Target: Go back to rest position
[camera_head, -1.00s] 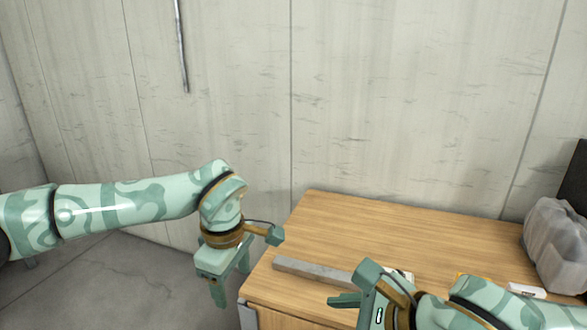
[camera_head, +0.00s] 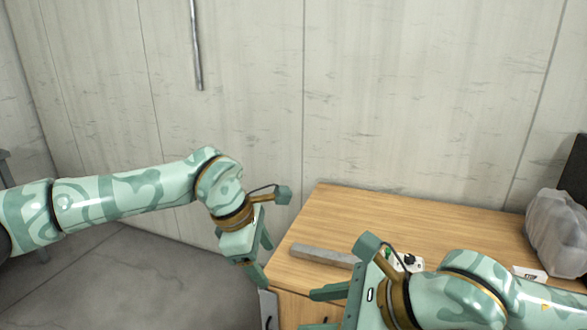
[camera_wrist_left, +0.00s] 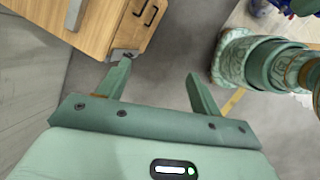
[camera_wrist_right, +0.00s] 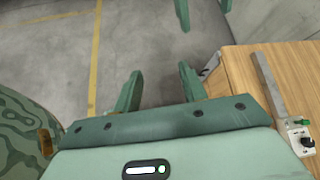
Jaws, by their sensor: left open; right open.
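My left gripper (camera_head: 266,258) is open and empty, beside the near left corner of the wooden desk in the head view. Its two fingers show apart over the floor in the left wrist view (camera_wrist_left: 158,72), near the desk's corner. My right gripper (camera_head: 318,306) is open and empty at the desk's near edge in the head view, its fingers pointing left. In the right wrist view its fingers (camera_wrist_right: 160,70) are apart over bare floor, left of the desk. Neither gripper holds anything.
The wooden desk (camera_head: 400,212) bears a grey bar (camera_head: 322,256), a small box with a black knob (camera_head: 410,261), a white label-like item (camera_head: 530,273) and a lumpy grey translucent object (camera_head: 558,235). A concrete wall (camera_head: 400,90) stands behind. The floor at left is clear.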

